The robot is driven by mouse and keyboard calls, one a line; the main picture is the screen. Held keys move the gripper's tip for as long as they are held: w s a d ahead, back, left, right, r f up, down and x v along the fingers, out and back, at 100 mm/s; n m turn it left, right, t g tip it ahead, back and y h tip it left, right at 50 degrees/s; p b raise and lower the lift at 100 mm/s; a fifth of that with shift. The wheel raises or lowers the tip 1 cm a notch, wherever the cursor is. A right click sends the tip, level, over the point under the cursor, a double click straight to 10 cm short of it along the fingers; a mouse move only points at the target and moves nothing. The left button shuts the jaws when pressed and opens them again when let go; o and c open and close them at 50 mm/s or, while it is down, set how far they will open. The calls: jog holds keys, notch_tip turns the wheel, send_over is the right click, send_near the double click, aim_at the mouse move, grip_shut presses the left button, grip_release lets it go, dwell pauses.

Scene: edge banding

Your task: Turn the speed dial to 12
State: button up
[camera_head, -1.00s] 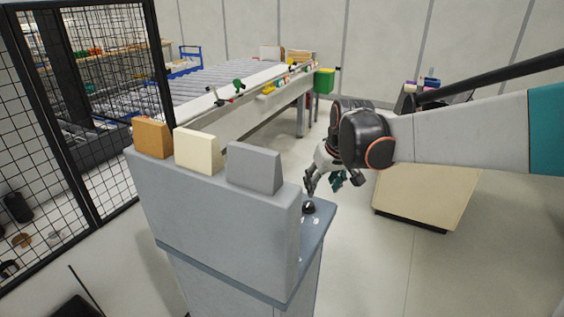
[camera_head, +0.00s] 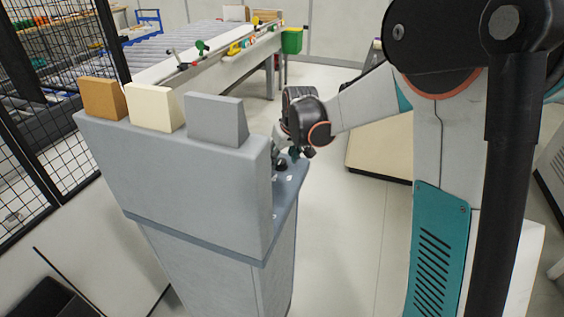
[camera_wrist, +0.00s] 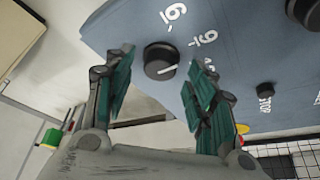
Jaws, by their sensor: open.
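The speed dial is a round black knob (camera_wrist: 160,62) with a white pointer line, on the blue-grey panel (camera_wrist: 225,25). In the wrist view its pointer slants toward the right finger. In the head view the knob (camera_head: 281,165) sits just below my gripper (camera_head: 287,151), whose fingers are partly hidden behind the cabinet.
A small black knob (camera_wrist: 265,89) and a larger dark one (camera_wrist: 303,12) are also on the panel. The grey cabinet (camera_head: 180,185) carries orange, cream and grey blocks (camera_head: 216,119) along its top. A roller conveyor (camera_head: 190,48) stands behind. Open floor lies right of the cabinet.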

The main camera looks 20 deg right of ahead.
jog(key=shift+w+f, duration=0.25)
jog(key=shift+f, duration=0.4)
jog(key=c, duration=1.1)
jog(key=shift+o, duration=0.2)
jog(key=shift+a+m, duration=0.1)
jog(key=shift+m, duration=0.2)
jog(key=m+h, duration=0.1)
jog(key=m, duration=0.3)
jog(key=shift+a+h, duration=0.2)
jog(key=shift+h, duration=0.2)
jog(key=shift+a+m+g+h, duration=0.1)
jog(key=shift+m+g+h, duration=0.45)
jog(key=shift+m, duration=1.55)
jog(key=shift+h, duration=0.25)
